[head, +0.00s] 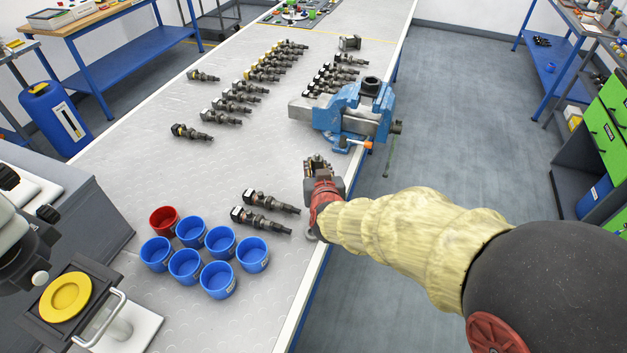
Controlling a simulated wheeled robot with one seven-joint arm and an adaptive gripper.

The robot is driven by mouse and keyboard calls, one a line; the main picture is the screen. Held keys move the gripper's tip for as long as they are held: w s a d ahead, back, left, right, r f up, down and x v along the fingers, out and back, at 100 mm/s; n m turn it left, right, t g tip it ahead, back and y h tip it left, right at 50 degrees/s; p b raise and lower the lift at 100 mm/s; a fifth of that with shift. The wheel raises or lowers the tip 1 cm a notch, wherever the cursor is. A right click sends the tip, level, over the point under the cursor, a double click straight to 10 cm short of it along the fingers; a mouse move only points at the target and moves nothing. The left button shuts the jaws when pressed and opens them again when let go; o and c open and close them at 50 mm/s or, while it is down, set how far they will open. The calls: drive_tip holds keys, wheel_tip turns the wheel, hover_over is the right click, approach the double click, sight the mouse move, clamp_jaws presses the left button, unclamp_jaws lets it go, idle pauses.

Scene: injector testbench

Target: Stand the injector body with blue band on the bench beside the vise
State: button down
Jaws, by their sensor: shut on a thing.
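My gripper (320,190) is over the right side of the bench, just in front of the vise. It is shut on an injector body (316,163), whose dark upper end shows above the red gripper. The rest of this body is hidden by the gripper, and I cannot make out a blue band on it or whether its foot touches the bench. The blue vise (353,115) is fixed at the bench's right edge, beyond my gripper and apart from it. The grey bench (150,155) runs away from me.
Two injector bodies (265,199) (260,221) lie left of my gripper. Several blue cups (219,280) and one red cup (164,220) stand at the front. More injectors lie in rows (232,104) left of the vise. Bare bench lies between these rows and my gripper.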

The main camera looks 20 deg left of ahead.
drive_tip(key=shift+w+a+f, duration=0.3)
drive_tip(key=shift+a+f, duration=0.15)
drive_tip(key=shift+f, duration=0.2)
drive_tip(key=shift+w+a+f+b, duration=0.15)
drive_tip(key=shift+f+b, duration=0.6)
drive_tip(key=shift+f, duration=0.9)
drive_tip(key=shift+f, duration=0.2)
drive_tip(key=c, duration=1.5)
unclamp_jaws()
drive_tip(key=shift+r, duration=0.1)
